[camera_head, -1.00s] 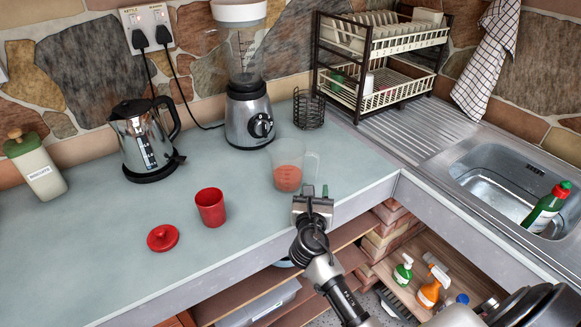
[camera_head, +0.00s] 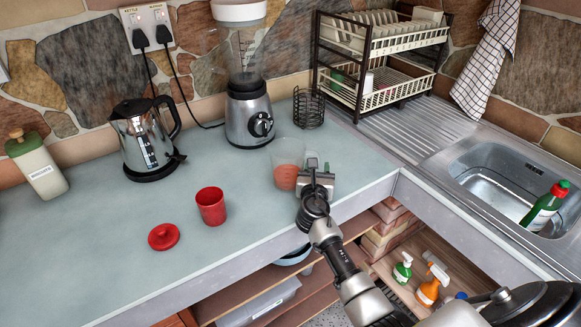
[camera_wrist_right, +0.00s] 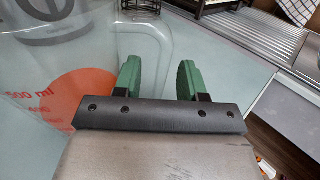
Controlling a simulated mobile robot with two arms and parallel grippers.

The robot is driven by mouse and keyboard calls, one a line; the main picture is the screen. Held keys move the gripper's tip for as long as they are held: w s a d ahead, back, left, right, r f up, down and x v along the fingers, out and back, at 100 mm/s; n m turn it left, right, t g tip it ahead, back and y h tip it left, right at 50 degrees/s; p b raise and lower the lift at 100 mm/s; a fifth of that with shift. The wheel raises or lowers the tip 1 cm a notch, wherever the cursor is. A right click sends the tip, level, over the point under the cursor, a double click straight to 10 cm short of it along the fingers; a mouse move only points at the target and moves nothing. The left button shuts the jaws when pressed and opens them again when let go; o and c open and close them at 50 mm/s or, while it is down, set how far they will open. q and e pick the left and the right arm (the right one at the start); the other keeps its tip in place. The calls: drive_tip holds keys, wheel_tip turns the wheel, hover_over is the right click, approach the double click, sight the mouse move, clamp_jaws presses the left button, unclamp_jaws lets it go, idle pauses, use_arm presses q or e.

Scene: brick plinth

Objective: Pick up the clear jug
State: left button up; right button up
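The clear jug (camera_head: 286,177) stands upright on the counter near its front edge, with red-orange contents or marking low inside. In the right wrist view the jug (camera_wrist_right: 50,70) fills the left side, with red measuring marks. My right gripper (camera_head: 318,166) is at the jug's right side, where the handle is, and hides the handle in the head view. In the right wrist view its green fingertips (camera_wrist_right: 158,78) are apart. The handle's clear outline appears around and between them; I cannot tell whether it touches them. My left gripper is not in view.
A blender (camera_head: 249,115), wire holder (camera_head: 309,108) and kettle (camera_head: 146,140) stand behind. The sink (camera_head: 500,185) and dish rack (camera_head: 375,65) are right. The front-left counter is clear.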

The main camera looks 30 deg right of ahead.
clamp_jaws()
drive_tip(key=shift+f, duration=0.1)
idle(0.3)
drive_tip(key=shift+s, duration=0.1)
